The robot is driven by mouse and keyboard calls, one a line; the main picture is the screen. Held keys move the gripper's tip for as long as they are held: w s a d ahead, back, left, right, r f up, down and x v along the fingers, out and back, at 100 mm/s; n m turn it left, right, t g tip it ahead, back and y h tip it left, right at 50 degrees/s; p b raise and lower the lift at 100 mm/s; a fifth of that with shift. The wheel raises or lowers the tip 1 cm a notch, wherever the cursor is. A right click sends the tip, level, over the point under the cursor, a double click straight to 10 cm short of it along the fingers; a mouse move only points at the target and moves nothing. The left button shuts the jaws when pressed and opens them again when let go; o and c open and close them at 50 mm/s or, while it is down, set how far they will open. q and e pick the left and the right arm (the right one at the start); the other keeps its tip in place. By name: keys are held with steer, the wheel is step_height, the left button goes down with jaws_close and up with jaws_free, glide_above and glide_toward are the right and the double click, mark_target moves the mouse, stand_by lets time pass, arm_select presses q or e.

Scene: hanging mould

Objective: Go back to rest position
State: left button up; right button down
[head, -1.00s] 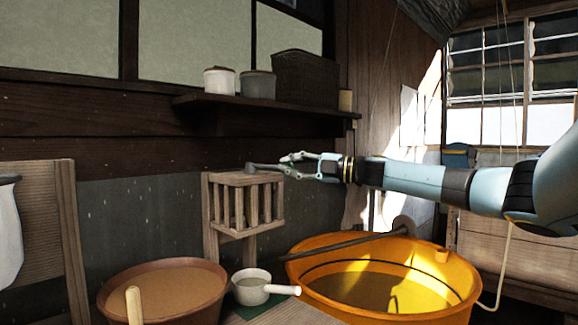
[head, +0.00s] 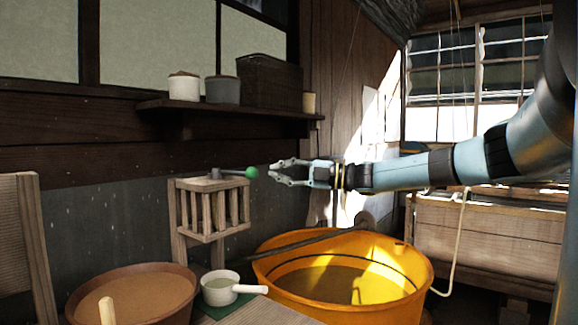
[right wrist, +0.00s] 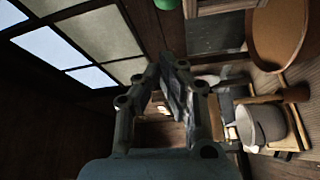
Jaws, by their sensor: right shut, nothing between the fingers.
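My right gripper (head: 273,173) is held out to the left in the head view, at the height of the rack top and a little to the right of it. It is shut and empty. In the right wrist view its fingers (right wrist: 166,75) reach up from the bottom middle. A tool with a green knob (head: 251,172) lies on top of the wooden slatted rack (head: 208,208), its knob sticking out to the right. The knob is close to my fingertips but apart from them. My left gripper is not in view.
An orange tub (head: 342,289) with a dark rod across it stands below my right arm. A shelf (head: 220,108) with jars runs along the back wall.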

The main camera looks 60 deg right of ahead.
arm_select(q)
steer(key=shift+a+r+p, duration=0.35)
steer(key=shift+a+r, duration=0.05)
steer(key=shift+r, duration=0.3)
arm_select(e)
steer(key=shift+s+d+f, duration=0.2)
steer(key=shift+s+d, duration=0.6)
steer(key=shift+s, duration=0.05)
